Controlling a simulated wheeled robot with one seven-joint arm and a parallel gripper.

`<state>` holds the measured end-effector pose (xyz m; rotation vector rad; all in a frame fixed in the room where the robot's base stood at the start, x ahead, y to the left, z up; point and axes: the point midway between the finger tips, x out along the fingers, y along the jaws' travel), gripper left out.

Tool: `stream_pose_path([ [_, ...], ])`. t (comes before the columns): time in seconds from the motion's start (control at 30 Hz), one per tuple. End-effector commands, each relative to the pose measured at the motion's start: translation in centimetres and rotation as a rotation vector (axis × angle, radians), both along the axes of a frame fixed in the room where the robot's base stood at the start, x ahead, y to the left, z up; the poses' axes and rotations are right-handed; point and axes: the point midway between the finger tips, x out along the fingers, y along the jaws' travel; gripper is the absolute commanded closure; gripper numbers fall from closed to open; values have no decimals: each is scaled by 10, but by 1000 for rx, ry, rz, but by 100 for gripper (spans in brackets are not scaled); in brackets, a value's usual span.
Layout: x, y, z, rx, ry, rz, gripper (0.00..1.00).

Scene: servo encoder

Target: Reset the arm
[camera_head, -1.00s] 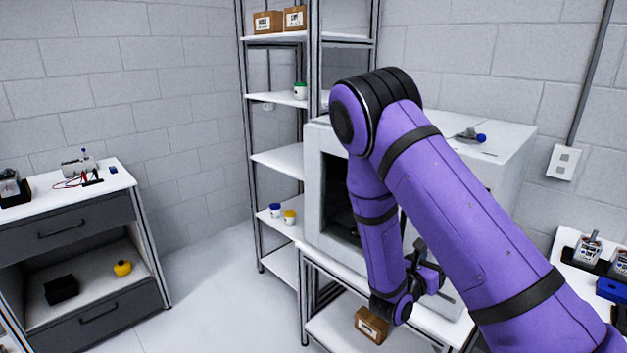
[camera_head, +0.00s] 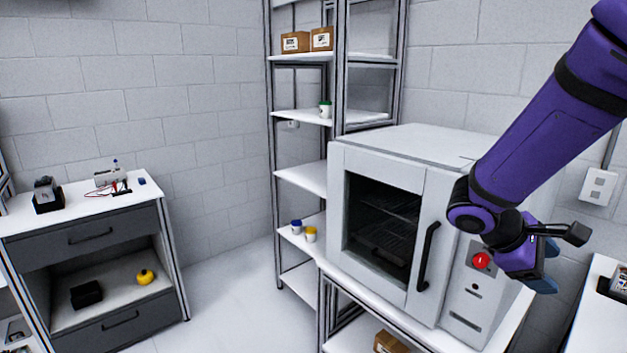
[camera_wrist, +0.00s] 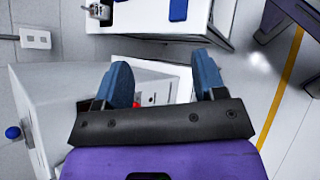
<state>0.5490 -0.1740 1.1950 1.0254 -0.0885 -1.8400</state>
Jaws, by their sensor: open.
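My gripper (camera_wrist: 163,85) is open and empty in the wrist view, with its two blue fingers spread apart. In the head view my purple arm comes in from the upper right. The gripper (camera_head: 548,268) hangs at the arm's end in front of the right part of the white oven (camera_head: 385,150), near its red button (camera_head: 481,261). I cannot tell whether it touches the oven. The oven door is shut, and dark racks show through its window.
A shelf rack (camera_head: 303,180) stands left of the oven with boxes (camera_head: 296,42) and small jars (camera_head: 311,234). A workbench (camera_head: 85,225) with drawers stands at the left. Another table (camera_head: 590,320) is at the right edge. Floor between workbench and rack is clear.

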Motion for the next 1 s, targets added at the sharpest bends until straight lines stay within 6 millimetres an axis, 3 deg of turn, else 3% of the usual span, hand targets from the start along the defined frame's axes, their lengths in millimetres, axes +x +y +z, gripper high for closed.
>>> stream_pose_path([
  [0.5,-72,49,61,518,-491,-329,36],
  [1.0,-117,101,117,927,-892,-492,36],
])
